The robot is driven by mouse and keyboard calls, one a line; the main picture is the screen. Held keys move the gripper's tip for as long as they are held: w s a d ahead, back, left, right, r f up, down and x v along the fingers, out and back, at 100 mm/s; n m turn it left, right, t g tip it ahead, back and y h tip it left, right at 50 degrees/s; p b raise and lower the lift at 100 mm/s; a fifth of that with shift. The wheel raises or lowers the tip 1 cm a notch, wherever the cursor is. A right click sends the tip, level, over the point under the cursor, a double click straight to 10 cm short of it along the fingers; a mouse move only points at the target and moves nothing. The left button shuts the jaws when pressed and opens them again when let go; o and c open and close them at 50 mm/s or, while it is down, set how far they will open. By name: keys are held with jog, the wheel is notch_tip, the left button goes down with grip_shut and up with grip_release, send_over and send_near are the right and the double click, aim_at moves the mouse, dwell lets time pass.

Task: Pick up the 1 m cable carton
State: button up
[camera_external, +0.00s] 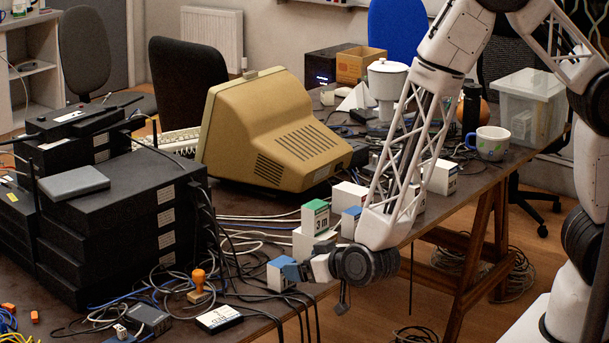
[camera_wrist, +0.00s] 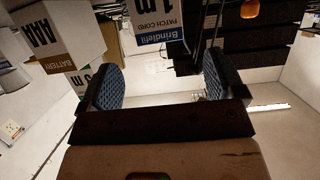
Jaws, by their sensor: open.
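In the external view, a white and blue carton (camera_external: 279,276), apparently the same one, stands near the table's front edge, just left of my gripper (camera_external: 303,270). In the wrist view my gripper (camera_wrist: 160,75) is open, with blue textured pads and nothing between them. Contact with the carton cannot be told.
A battery carton (camera_wrist: 55,32) is close on the left in the wrist view. A green-topped carton (camera_external: 315,217) stands behind my gripper. An orange-handled stamp (camera_external: 199,284), cables, a stack of black devices (camera_external: 110,235) and a beige monitor (camera_external: 262,130) crowd the table.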

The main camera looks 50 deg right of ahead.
aim_at(282, 261)
dwell(0.3)
jog(key=shift+x, duration=1.35)
jog(key=shift+x, duration=2.55)
jog(key=c, duration=1.1)
jog(key=shift+o, duration=0.2)
jog(key=shift+r, duration=0.15)
